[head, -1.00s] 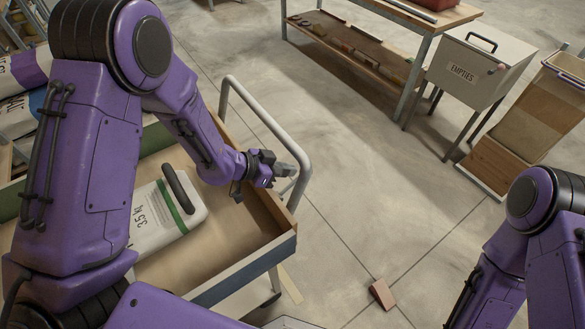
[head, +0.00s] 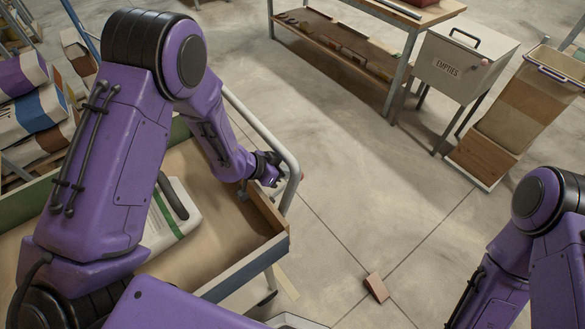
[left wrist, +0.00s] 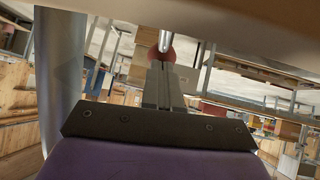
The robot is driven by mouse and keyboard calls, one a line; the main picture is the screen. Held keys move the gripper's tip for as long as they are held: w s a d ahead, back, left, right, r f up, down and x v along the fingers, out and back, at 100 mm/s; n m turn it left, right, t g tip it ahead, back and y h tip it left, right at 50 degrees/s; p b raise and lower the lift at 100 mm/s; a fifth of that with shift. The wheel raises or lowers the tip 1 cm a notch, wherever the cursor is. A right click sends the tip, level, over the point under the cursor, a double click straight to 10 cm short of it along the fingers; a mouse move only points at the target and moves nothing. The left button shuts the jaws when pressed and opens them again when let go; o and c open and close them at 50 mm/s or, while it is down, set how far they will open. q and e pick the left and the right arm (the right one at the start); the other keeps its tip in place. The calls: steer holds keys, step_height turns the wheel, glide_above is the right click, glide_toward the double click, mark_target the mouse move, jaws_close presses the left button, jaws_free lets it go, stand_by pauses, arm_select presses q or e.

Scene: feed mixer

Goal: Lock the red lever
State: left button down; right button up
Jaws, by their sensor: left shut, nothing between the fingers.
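In the left wrist view a red rounded part (left wrist: 170,53), which looks like the end of the red lever, shows just beyond my fingertips, with a bright metal rod in front of it. My left gripper (head: 276,174) is shut and empty beside the metal handle rail (head: 252,114) of the cart; its fingers also show in the left wrist view (left wrist: 160,72). The fingertips overlap the red part in the picture; I cannot tell whether they touch. In the head view the lever cannot be made out behind the gripper. My right gripper is out of view.
The cart tray (head: 279,246) holds a white sack (head: 176,222). Several sacks (head: 30,100) are stacked at the left. A wooden block (head: 376,288) lies on the floor. A workbench (head: 395,17) and an EMPTIES box (head: 458,62) stand behind; the floor between is open.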

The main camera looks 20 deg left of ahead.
arm_select(q)
steer(key=shift+w+d+f, duration=0.1)
steer(key=shift+d+f, duration=0.05)
steer(key=shift+f, duration=0.15)
steer(key=shift+w+d+f+b, duration=0.25)
steer(key=shift+w+f, duration=0.15)
steer(key=shift+f, duration=0.3)
steer(key=shift+w+d+f+b, duration=0.15)
steer(key=shift+w+f+b, duration=0.15)
steer(key=shift+f, duration=0.35)
steer(key=v, duration=1)
steer(key=shift+s+r+b, duration=0.15)
steer(key=shift+s+b, duration=0.05)
steer(key=shift+b, duration=0.2)
steer(key=shift+a, duration=0.15)
